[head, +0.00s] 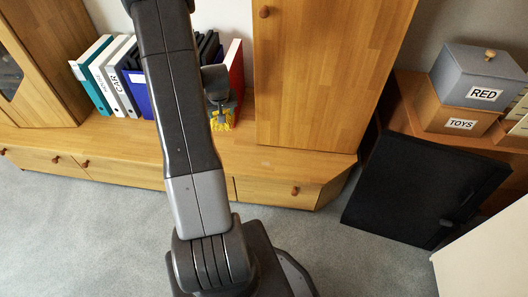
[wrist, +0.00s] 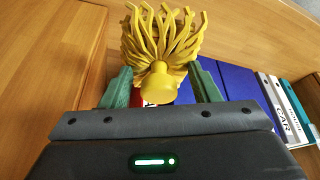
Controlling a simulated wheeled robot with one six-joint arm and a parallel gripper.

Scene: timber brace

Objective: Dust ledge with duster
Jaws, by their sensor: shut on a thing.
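The yellow duster (wrist: 160,50) is in the wrist view, its strands spread out beyond my gripper (wrist: 160,88). The green fingers stand on both sides of the duster's yellow base, and my gripper is shut on it. In the head view the duster (head: 221,120) shows as a small yellow patch at the end of my arm, just above the wooden ledge (head: 120,130). I cannot tell whether its strands touch the ledge. My arm hides part of the ledge and some of the binders.
Several binders (head: 103,75) stand on the ledge left of my arm, and a red one (head: 235,68) stands right behind the duster. A tall wooden cabinet (head: 320,70) bounds the ledge on the right. A black panel (head: 425,190) and labelled boxes (head: 480,78) are farther right.

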